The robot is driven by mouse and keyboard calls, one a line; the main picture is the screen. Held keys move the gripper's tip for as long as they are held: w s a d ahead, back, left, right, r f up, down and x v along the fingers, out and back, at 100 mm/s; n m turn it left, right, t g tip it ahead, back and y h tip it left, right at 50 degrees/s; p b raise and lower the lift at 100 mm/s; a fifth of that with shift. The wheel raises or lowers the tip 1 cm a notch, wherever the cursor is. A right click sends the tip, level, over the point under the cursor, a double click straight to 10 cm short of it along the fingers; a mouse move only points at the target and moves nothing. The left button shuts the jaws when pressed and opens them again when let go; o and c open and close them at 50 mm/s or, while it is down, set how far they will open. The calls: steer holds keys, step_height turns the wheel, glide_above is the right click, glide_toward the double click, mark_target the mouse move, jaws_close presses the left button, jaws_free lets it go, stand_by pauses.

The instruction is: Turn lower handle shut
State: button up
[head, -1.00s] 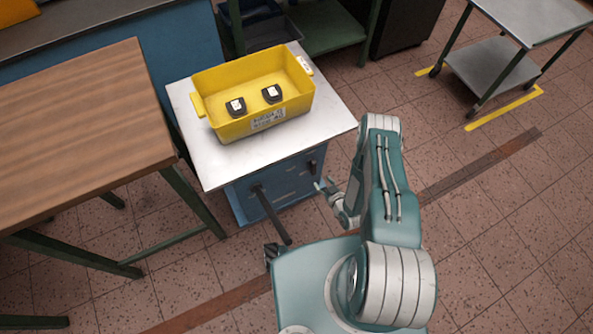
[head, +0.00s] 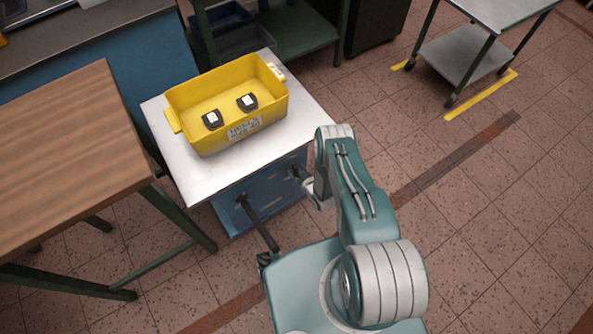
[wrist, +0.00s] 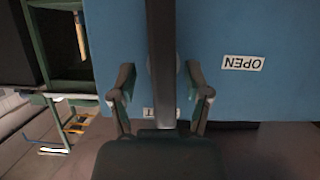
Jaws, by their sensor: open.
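A blue cabinet (head: 265,195) carries two dark handles on its front. One long dark lever (head: 258,222) sticks out toward me on the left. My gripper (head: 303,180) is close to the cabinet front on the right, by the other dark handle, which my arm mostly hides. In the wrist view, my gripper (wrist: 160,82) is open, with one finger on each side of a dark handle bar (wrist: 161,40). The bar runs down the middle over a round hub. I cannot tell whether the fingers touch it. A white OPEN label (wrist: 242,63) shows upside down to the right.
A yellow bin (head: 228,105) with two dark objects stands on the cabinet's white top (head: 190,165). A wooden table (head: 60,150) stands close at left. A metal cart (head: 470,50) is at the far right. The floor at right is clear.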

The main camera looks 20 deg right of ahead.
steer(key=shift+a, duration=0.35)
jaws_close()
steer(key=shift+d+m, duration=0.25)
steer(key=shift+m, duration=0.05)
steer(key=shift+y, duration=0.3)
steer(key=shift+a, duration=0.1)
jaws_free()
steer(key=shift+s, duration=0.1)
steer(key=v, duration=1.1)
steer(key=shift+s+r, duration=0.2)
steer(key=shift+s, duration=0.1)
